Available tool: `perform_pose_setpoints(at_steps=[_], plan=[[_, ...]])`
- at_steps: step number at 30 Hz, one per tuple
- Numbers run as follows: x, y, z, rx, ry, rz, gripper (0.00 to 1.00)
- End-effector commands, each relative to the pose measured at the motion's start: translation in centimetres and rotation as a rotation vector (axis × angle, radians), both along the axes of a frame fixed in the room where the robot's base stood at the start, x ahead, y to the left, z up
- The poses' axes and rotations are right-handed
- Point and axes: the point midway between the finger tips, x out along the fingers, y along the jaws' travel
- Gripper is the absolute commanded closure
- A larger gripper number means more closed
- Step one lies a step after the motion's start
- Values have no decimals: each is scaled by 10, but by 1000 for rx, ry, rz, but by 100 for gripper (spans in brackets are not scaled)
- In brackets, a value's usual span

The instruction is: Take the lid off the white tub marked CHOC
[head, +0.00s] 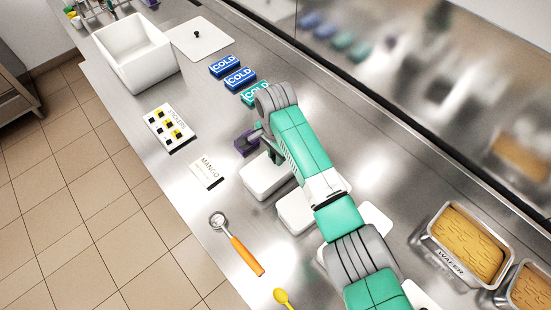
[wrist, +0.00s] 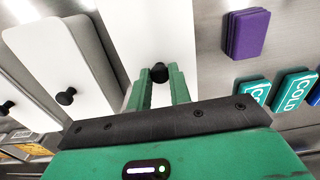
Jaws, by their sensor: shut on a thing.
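My gripper (wrist: 158,80) is shut on the black knob (wrist: 159,71) of a white lid (wrist: 150,28) in the wrist view. In the head view my gripper (head: 272,154) is over the white tub (head: 268,180) at the left end of a row of lidded white tubs. I cannot tell whether the held lid rests on its tub or is raised. Another white lid (wrist: 90,60) with a black knob is just left of it in the wrist view. No CHOC marking is readable in either view, and my arm hides part of the tub row.
A purple block (head: 246,144) lies close to my gripper. Blue and teal COLD packs (head: 240,78) lie behind it. An open white box (head: 137,50), a loose lid (head: 202,42), a MANGO card (head: 207,171), an orange-handled scoop (head: 245,255) and a WAFER tray (head: 452,264) are on the steel counter.

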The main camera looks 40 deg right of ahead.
Motion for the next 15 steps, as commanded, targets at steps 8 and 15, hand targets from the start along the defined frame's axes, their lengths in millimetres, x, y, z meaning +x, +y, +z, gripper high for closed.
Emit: perform_pose_setpoints(at_steps=[8,15], plan=[[1,0,18,0,-3,1,100],[-5,18,38,3,0,4,100]])
